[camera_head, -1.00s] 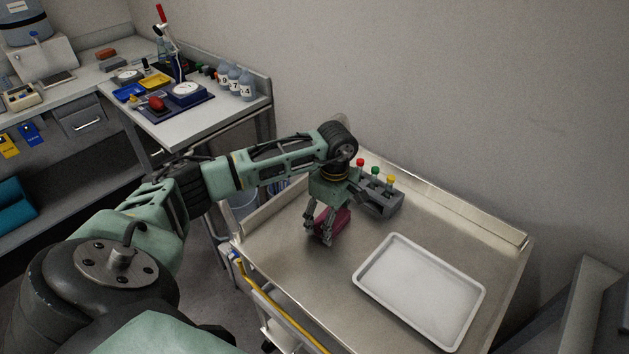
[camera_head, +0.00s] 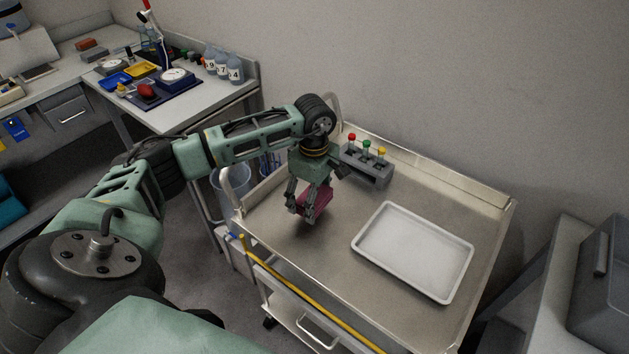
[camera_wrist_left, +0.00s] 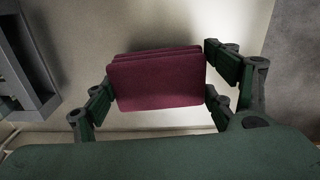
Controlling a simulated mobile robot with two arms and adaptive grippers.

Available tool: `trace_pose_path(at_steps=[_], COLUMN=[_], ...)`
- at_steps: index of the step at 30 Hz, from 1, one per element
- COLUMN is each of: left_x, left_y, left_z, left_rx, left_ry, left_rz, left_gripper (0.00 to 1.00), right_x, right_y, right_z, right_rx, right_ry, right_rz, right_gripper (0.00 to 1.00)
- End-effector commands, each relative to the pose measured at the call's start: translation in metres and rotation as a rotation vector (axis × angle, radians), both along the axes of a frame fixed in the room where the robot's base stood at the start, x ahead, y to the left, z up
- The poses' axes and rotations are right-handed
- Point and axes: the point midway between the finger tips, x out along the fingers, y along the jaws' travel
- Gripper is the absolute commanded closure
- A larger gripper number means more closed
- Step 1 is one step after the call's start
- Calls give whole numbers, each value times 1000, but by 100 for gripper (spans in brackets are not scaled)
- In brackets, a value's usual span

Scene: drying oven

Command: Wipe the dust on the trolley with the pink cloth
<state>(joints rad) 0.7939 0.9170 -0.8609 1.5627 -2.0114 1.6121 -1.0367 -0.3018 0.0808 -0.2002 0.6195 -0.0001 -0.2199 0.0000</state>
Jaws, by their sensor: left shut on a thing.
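The pink cloth (camera_head: 316,203), a dark pink folded pad, is held between the fingers of my left gripper (camera_head: 306,205). In the left wrist view the cloth (camera_wrist_left: 156,80) sits between the two fingers, its flat face towards the camera. The gripper points down over the left part of the metal trolley (camera_head: 335,235). I cannot tell whether the cloth touches the trolley top. No dust is clearly visible on the trolley top. My right gripper is not in view.
A white tray (camera_head: 413,252) lies on the trolley's right half. A grey rack (camera_head: 367,169) with red, green and yellow capped tubes stands at the trolley's back, close behind the gripper. A raised rim edges the trolley. A bench (camera_head: 185,112) with bottles stands at the back left.

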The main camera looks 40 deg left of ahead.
Motion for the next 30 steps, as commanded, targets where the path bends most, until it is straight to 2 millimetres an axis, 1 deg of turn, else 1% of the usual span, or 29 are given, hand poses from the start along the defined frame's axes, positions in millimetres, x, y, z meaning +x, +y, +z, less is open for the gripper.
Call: trace_pose_path(at_steps=[1,6,14,17,30], left_x=[0,0,-1,-1,-1], left_y=[1,3,7,7,7], left_z=[8,24,45,47,47], left_rx=[0,-1,0,0,-1], left_ry=[-2,-2,-3,-2,-2], left_rz=[2,7,14,15,15], left_gripper=[51,51,51,51,51], right_x=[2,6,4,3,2], right_y=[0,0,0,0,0], right_z=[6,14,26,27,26], right_rx=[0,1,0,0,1], right_ry=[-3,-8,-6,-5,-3], right_rz=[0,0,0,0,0], right_gripper=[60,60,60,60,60])
